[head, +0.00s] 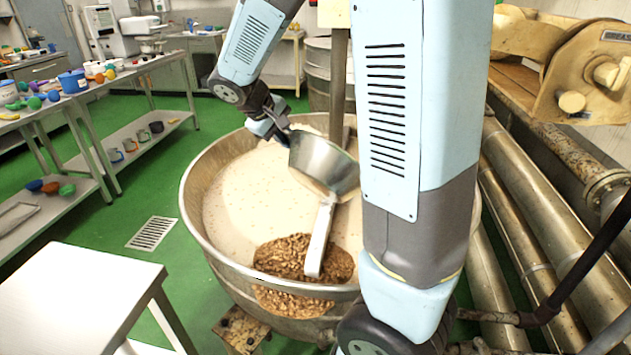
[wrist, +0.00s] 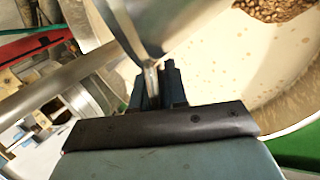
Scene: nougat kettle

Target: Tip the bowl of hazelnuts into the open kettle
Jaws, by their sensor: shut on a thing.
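The open kettle (head: 192,215) is a wide metal drum filled with pale nougat. A patch of brown hazelnuts (head: 283,256) lies on the nougat at its near side; part of it also shows in the wrist view (wrist: 268,8). A metal bowl (head: 322,167) is held tilted above the kettle; no nuts show in it, though its inside is not fully visible. It also shows in the wrist view (wrist: 165,25). My gripper (head: 285,135) is shut on the bowl's rim, and its fingers (wrist: 160,85) pinch the edge in the wrist view.
A grey paddle (head: 320,240) and an upright shaft (head: 338,80) stand in the kettle near the bowl. More brown nuts (head: 290,303) show below the near rim. A white table (head: 75,295) is at front left; large pipes (head: 545,200) run at right.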

